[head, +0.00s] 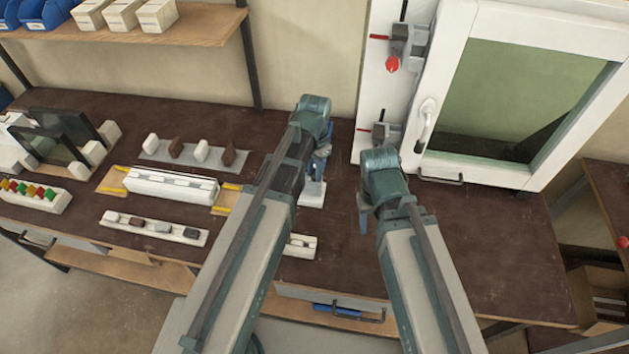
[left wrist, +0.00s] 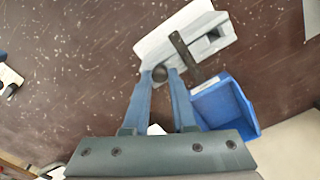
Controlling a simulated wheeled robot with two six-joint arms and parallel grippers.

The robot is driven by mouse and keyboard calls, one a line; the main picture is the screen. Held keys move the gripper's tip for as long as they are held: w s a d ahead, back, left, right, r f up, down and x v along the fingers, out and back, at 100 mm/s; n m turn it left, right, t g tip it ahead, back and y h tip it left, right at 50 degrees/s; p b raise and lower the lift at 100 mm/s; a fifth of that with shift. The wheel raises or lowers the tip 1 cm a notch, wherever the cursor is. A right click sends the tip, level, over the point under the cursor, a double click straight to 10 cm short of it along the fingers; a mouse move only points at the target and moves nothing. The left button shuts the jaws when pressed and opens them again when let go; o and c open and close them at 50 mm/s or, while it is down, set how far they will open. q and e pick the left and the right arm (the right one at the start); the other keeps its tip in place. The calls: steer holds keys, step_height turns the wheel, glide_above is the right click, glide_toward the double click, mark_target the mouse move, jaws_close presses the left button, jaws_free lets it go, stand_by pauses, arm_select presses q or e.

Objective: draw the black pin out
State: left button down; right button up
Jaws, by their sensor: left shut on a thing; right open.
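In the left wrist view, a black pin (left wrist: 160,74) shows as a dark round end between the fingertips of my left gripper (left wrist: 160,76). The gripper is shut on it. The pin lies at the edge of a pale block (left wrist: 160,46), which has a dark bar across it and a square opening. In the head view, my left gripper (head: 320,167) is over the white block (head: 312,195) on the bench, and hides the pin there. My right gripper (head: 363,217) is open and empty above the bench, to the right of the block.
A blue bin (left wrist: 225,103) is close beside the block in the left wrist view. A white window frame (head: 440,95) with clamps and a red knob (head: 393,64) stands behind my right arm. White profile pieces (head: 170,186) lie left. The bench right of my right arm is clear.

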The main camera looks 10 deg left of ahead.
arm_select(q)
steer(key=shift+r+p, duration=0.8)
steer(key=shift+p, duration=0.05)
stand_by(0.6)
step_height(320, 180, up, 8)
steer(key=p, duration=0.8)
stand_by(0.5)
